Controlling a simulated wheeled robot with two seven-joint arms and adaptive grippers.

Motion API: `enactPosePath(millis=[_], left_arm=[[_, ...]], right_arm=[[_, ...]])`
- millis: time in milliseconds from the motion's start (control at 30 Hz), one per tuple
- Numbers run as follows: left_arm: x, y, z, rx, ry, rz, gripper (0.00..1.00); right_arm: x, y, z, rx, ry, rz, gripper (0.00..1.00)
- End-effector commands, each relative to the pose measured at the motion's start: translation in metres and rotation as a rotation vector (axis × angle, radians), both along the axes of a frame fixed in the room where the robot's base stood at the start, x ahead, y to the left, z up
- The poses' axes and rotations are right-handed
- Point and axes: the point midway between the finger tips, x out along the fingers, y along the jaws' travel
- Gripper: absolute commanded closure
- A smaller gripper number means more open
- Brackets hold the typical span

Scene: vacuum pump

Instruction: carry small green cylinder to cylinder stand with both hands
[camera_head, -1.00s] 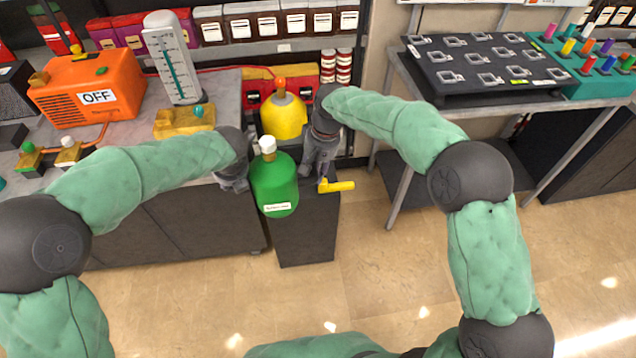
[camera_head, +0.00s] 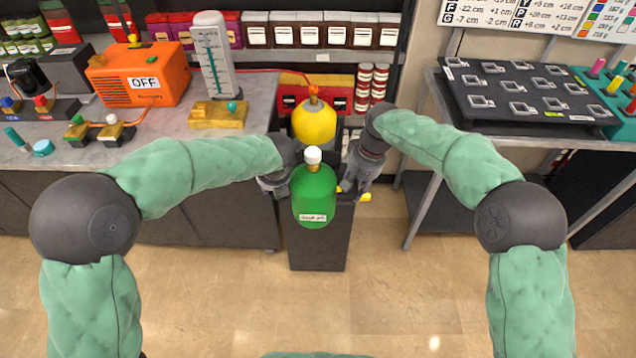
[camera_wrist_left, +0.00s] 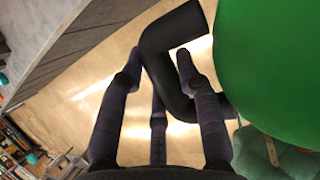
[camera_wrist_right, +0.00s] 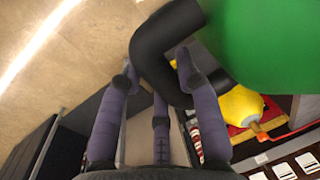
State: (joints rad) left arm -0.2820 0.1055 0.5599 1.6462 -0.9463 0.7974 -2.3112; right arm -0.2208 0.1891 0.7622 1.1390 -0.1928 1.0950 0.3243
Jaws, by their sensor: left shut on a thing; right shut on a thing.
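The small green cylinder (camera_head: 315,198) has a white cap and a white label and hangs upright between my two grippers. My left gripper (camera_head: 277,184) is shut on a black side handle, which shows in the left wrist view (camera_wrist_left: 172,30). My right gripper (camera_head: 352,182) is shut on the opposite black handle, which shows in the right wrist view (camera_wrist_right: 165,30). The cylinder stand seems to be the dark box (camera_head: 320,247) behind and below the green cylinder, which hides part of its top. A yellow cylinder (camera_head: 314,122) stands just behind.
A grey bench (camera_head: 255,110) at left holds an orange pump (camera_head: 140,75) marked OFF and a gauge (camera_head: 212,55). A yellow lever (camera_head: 365,197) sticks out right of the stand. A table with a black tray (camera_head: 515,95) stands at right. The floor in front is clear.

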Motion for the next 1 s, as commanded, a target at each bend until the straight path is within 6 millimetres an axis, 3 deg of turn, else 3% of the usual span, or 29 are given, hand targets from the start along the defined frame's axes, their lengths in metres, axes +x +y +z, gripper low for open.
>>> enactPosePath(millis=[267, 1000], left_arm=[[0.001, 0.000, -0.009, -0.001, -0.008, -0.002, 1.00], [-0.005, 0.000, -0.075, -0.001, -0.008, -0.002, 1.00]], right_arm=[[0.001, 0.000, -0.008, 0.003, -0.010, -0.004, 1.00], [-0.004, 0.000, -0.074, 0.003, -0.009, -0.003, 1.00]])
